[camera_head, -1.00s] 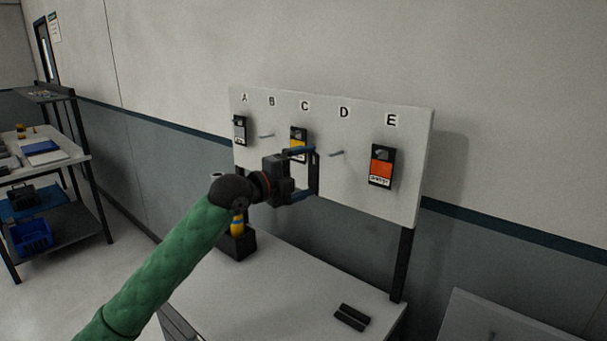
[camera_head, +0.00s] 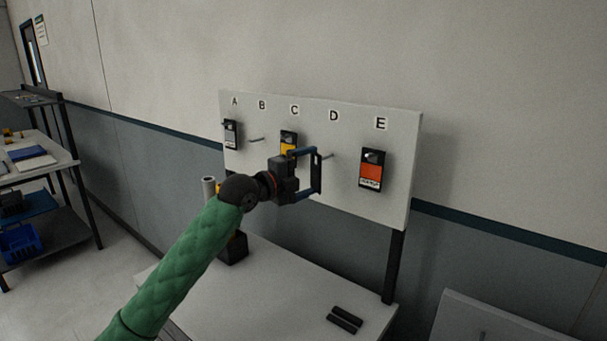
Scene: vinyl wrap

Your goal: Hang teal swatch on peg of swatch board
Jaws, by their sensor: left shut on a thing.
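The white swatch board (camera_head: 340,190) stands at the back of the table, with letters A to E above its pegs. My left gripper (camera_head: 316,172) is in front of the board near D, its blue fingers shut on a thin dark card, the swatch (camera_head: 317,174), seen nearly edge-on. Its teal face does not show. The D peg (camera_head: 328,156) sticks out right beside the card's upper part; I cannot tell whether it passes through the card. The B peg (camera_head: 257,138) is bare. My right gripper is not in view.
A grey swatch (camera_head: 231,134) hangs at A, a yellow swatch (camera_head: 288,142), partly hidden by my gripper, at C, and an orange swatch (camera_head: 371,170) at E. Two dark bars (camera_head: 344,319) lie on the white table (camera_head: 270,300). A dark box (camera_head: 233,249) stands behind my arm.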

